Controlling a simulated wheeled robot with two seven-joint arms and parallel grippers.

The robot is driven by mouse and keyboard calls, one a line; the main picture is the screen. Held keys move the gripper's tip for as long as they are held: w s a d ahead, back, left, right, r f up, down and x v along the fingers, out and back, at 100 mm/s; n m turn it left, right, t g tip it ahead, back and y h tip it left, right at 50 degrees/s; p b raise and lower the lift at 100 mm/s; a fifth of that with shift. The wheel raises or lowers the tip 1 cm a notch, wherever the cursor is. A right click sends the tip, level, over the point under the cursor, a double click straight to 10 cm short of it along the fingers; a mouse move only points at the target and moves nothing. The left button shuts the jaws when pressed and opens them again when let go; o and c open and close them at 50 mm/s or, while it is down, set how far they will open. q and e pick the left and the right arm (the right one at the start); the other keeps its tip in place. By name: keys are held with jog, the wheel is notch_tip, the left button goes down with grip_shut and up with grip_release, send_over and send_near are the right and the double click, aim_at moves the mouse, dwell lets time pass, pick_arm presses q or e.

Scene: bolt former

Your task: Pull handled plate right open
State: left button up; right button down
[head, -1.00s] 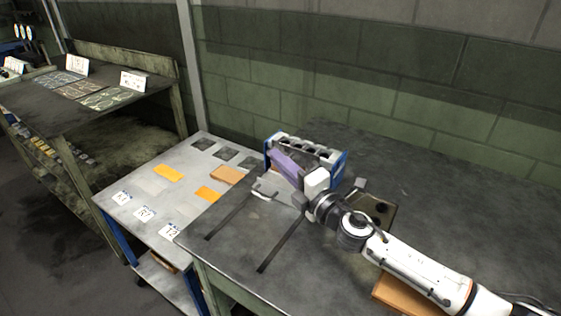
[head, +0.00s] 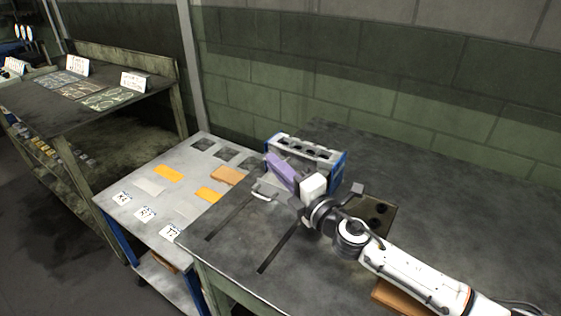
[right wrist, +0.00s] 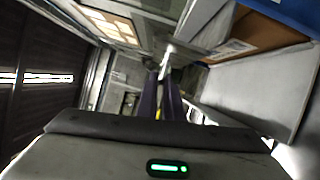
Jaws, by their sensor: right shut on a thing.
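The bolt former (head: 335,172) is a grey box with blue ends and dark openings along its top, standing on the dark bench against the wall. My right gripper (head: 272,162) lies across its front, with its purple fingers slanting up and left. In the right wrist view its fingers (right wrist: 164,85) are close together around a pale bar, the handle (right wrist: 168,58). The head view does not show this grip clearly, and the plate behind is mostly hidden. A separate pale U-shaped handle (head: 264,191) lies left of the gripper. My left gripper is out of view.
Two dark slots (head: 279,247) run along the bench top in front. A grey cart (head: 150,186) with orange and grey pieces stands at left.

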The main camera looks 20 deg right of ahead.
jog(key=shift+s+a+p, duration=0.3)
jog(key=shift+s+a, duration=0.65)
jog(key=shift+a, duration=0.3)
jog(key=shift+a+f, duration=0.1)
jog(key=shift+f, duration=0.05)
jog(key=c, duration=1.9)
grip_release()
jog(key=shift+s, duration=0.1)
jog(key=b+v, duration=0.2)
jog(key=v, duration=0.7)
jog(key=shift+s, duration=0.3)
jog(key=shift+s+d, duration=0.2)
jog(key=shift+s, duration=0.15)
